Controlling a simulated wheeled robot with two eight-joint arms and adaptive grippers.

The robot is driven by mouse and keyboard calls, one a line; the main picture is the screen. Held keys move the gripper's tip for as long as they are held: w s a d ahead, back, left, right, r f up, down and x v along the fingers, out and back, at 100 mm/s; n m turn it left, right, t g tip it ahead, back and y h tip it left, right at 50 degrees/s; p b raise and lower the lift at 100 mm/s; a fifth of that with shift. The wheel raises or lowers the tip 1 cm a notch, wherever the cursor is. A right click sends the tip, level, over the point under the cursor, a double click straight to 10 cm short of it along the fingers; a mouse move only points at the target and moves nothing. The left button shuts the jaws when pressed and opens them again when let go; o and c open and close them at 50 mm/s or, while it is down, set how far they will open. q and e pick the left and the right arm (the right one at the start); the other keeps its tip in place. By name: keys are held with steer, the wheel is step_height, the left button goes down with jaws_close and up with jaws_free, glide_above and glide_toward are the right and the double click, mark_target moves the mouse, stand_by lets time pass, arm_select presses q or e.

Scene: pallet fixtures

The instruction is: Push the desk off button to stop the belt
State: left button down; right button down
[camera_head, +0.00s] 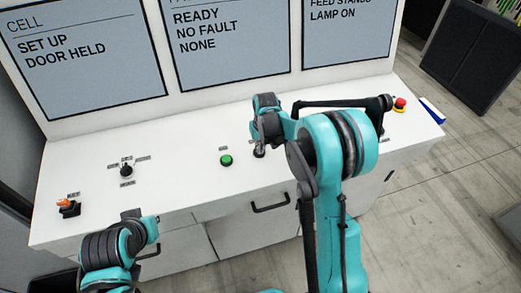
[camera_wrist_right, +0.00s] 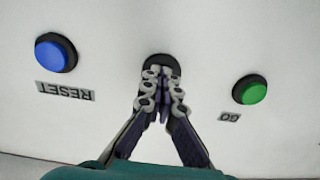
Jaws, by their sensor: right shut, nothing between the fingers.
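The black button (camera_wrist_right: 163,62) sits on the white desk between a blue button (camera_wrist_right: 56,52) labelled RESET and a green button (camera_wrist_right: 250,90) labelled GO. My right gripper (camera_wrist_right: 162,74) is shut and empty, with its fingertips at the black button, covering its near part. I cannot tell whether the button is pressed in. In the head view the green button (camera_head: 226,160) is left of my right gripper (camera_head: 259,152), which points down at the desk. My right arm hides the blue button there. My left arm shows at the lower left, its gripper out of view.
The desk (camera_head: 190,165) carries a selector knob (camera_head: 126,170), an orange switch (camera_head: 67,206) and a red stop button (camera_head: 400,103). Screens (camera_head: 230,45) stand behind; one reads "READY NO FAULT NONE". A drawer handle (camera_head: 270,207) projects from the front.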

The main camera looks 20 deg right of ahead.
steer(key=shift+s+a+f, duration=0.1)
steer(key=shift+s+f, duration=0.05)
steer(key=shift+f, duration=0.2)
step_height(320, 180, up, 5)
steer(key=p, duration=0.3)
step_height(320, 180, up, 10)
steer(key=s, duration=0.1)
steer(key=shift+s+d+f, duration=0.25)
